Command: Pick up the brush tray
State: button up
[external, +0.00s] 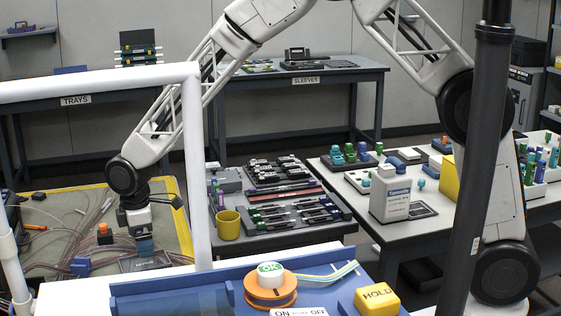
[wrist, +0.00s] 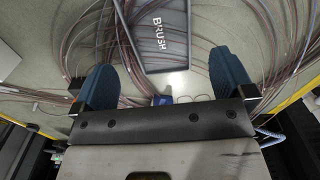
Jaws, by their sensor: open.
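The brush tray (wrist: 182,64) is a flat dark-rimmed tray with a grey floor and the word BRUSH on it. It lies on the mat among loose fibres, ahead of and partly between my fingers in the wrist view. In the external view the tray (external: 130,265) is a dark plate at the lower left, just under my gripper. My gripper (wrist: 163,75) has its two blue fingers spread wide with nothing held between them. In the external view my gripper (external: 144,246) points down over the tray; whether its fingers touch the tray cannot be told.
Brown and clear fibres lie tangled around the tray on the yellow-edged mat (external: 60,205). A blue block (external: 80,265) and an orange-topped dark piece (external: 104,233) are close by on the left.

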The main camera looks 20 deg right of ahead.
aim_at(144, 263)
jog(key=shift+f, duration=0.25)
jog(key=shift+f, duration=2.45)
jog(key=c, duration=0.9)
jog(key=shift+o, duration=0.2)
jog(key=shift+r, duration=0.2)
jog(key=shift+r, duration=0.5)
jog(key=shift+s+d+r, duration=0.1)
jog(key=shift+d+r, duration=0.05)
jog(key=shift+r, duration=0.4)
jog(key=shift+s+d+r, duration=0.1)
jog(key=shift+d+r, duration=0.05)
jog(key=shift+r, duration=0.4)
jog(key=s+d, duration=0.2)
jog(key=d, duration=0.2)
jog(key=s+d+r, duration=0.1)
jog(key=s+d, duration=0.2)
jog(key=d, duration=0.1)
jog(key=s+d, duration=0.3)
jog(key=d, duration=0.2)
jog(key=shift+s+r, duration=0.15)
jog(key=shift+r, duration=0.05)
